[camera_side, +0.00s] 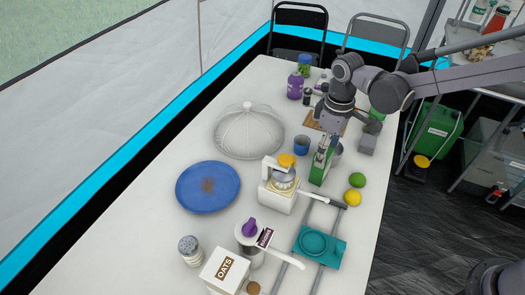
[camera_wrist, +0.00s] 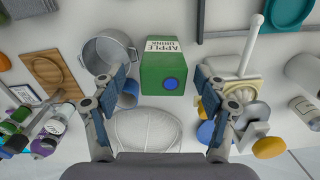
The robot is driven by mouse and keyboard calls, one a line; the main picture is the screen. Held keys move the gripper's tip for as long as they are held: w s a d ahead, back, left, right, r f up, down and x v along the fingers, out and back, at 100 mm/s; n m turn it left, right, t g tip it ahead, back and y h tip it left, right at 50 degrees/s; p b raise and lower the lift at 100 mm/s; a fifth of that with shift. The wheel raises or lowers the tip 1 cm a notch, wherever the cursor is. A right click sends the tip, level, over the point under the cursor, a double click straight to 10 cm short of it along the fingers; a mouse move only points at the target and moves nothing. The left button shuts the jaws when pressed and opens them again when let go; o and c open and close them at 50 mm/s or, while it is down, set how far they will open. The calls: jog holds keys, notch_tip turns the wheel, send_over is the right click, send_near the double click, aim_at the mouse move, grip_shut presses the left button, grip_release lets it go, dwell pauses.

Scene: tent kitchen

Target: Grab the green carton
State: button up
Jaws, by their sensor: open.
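The green carton (camera_side: 319,171) stands upright on the white table in the side view, just left of a metal pot. In the wrist view the green carton (camera_wrist: 163,75) shows from above, with a white "APPLE DRINK" label and a blue cap. My gripper (camera_side: 328,141) is above the carton in the side view, pointing down and partly covering its top. In the wrist view my gripper (camera_wrist: 160,74) is open, one finger on each side of the carton, with gaps visible. Whether the fingertips are level with the carton's top is hard to tell.
A blue cup (camera_side: 301,145) and the pot (camera_wrist: 108,52) stand close to the carton. A citrus press (camera_side: 281,190), lime (camera_side: 357,180) and lemon (camera_side: 352,198) are near it. A mesh food cover (camera_side: 248,133) and blue plate (camera_side: 208,187) lie further left.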

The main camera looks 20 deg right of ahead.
aim_at(317, 176)
jog(key=f, duration=0.5)
jog(key=shift+w+a, duration=0.15)
jog(key=shift+a, duration=0.2)
jog(key=c, duration=1.4)
